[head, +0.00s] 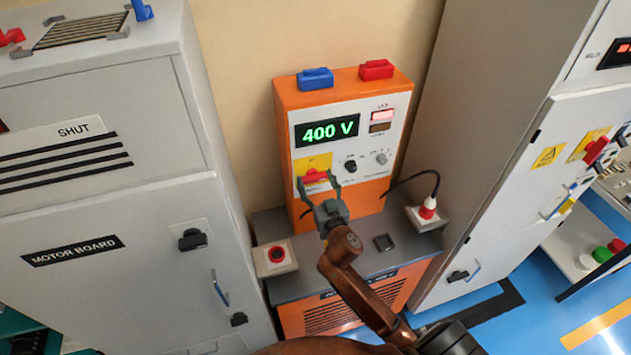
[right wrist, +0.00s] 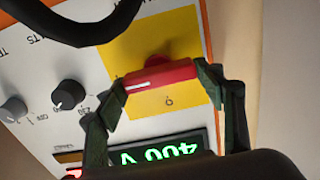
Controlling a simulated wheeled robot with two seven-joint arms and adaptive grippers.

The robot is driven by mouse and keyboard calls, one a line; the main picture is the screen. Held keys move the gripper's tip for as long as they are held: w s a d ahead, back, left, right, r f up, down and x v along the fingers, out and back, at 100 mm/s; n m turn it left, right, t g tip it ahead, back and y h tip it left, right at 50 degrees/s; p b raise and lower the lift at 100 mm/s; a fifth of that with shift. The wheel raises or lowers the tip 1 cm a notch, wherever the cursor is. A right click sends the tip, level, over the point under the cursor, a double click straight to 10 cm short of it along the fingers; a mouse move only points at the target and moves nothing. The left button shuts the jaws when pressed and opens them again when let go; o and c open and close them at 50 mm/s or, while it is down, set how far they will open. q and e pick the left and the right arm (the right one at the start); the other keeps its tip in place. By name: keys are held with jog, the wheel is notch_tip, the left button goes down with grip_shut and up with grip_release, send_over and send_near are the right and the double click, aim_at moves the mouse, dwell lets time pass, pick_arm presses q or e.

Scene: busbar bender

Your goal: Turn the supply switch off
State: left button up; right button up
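The supply switch is a red handle (head: 315,176) on a yellow plate (head: 304,163), on the front of the orange-framed supply unit (head: 345,90). The unit's green display (head: 327,131) reads 400 V. My right gripper (head: 319,180) is at the switch with its fingers spread. In the right wrist view, the red handle (right wrist: 161,75) lies crosswise between the fingertips of my right gripper (right wrist: 162,80), one at each end. The fingertips are very close to the handle ends; I cannot tell whether they press on them. A "0" mark shows on the plate beside the handle. My left gripper is out of view.
A blue block (head: 315,79) and a red block (head: 376,69) sit on top of the unit. Grey cabinets (head: 100,200) flank both sides.

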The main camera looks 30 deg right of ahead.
jog(key=c, duration=0.6)
jog(key=shift+c, duration=0.2)
jog(key=shift+n, duration=0.3)
jog(key=n+p, duration=0.1)
jog(key=n, duration=0.2)
jog(key=shift+a+n+p, duration=0.1)
jog(key=shift+n+p, duration=0.2)
jog(key=shift+p, duration=0.1)
jog(key=n+p, duration=0.1)
jog(key=n, duration=0.2)
jog(key=shift+n, duration=0.4)
jog(key=n+p, duration=0.1)
jog(key=n, duration=0.4)
jog(key=shift+a+f+p, duration=0.1)
jog(key=shift+a+p, duration=0.05)
jog(key=shift+p, duration=0.2)
jog(key=n+p, duration=0.1)
jog(key=n, duration=0.4)
jog(key=shift+f, duration=0.15)
